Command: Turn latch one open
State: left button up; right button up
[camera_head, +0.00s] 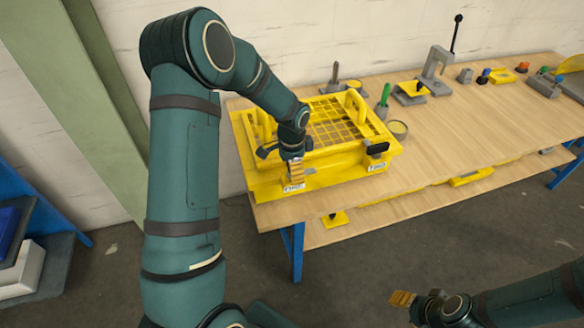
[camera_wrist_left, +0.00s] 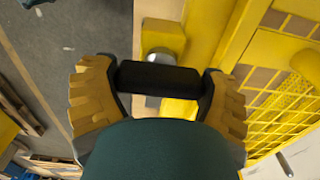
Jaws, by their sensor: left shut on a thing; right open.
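A yellow fixture (camera_head: 248,178) with a grid-like lid stands on the wooden bench. In the left wrist view a black latch handle (camera_wrist_left: 158,78) lies crosswise between the fingers of my left gripper (camera_wrist_left: 160,90), which is shut on it. The latch's round pivot shows just beyond the handle. In the head view my left gripper (camera_head: 294,174) is at the fixture's front left corner, and hides most of this latch. A second black latch (camera_head: 377,148) is at the front right corner. My right gripper (camera_head: 402,299) is open and empty, off the bench at the lower right.
A lower shelf (camera_head: 400,205) holds yellow parts. A green post (camera_head: 75,100) stands at the left.

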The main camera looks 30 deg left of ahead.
dwell(0.3)
pick_arm(q)
jog(key=o, duration=1)
notch_tip(320, 180, up, 12)
dwell(0.3)
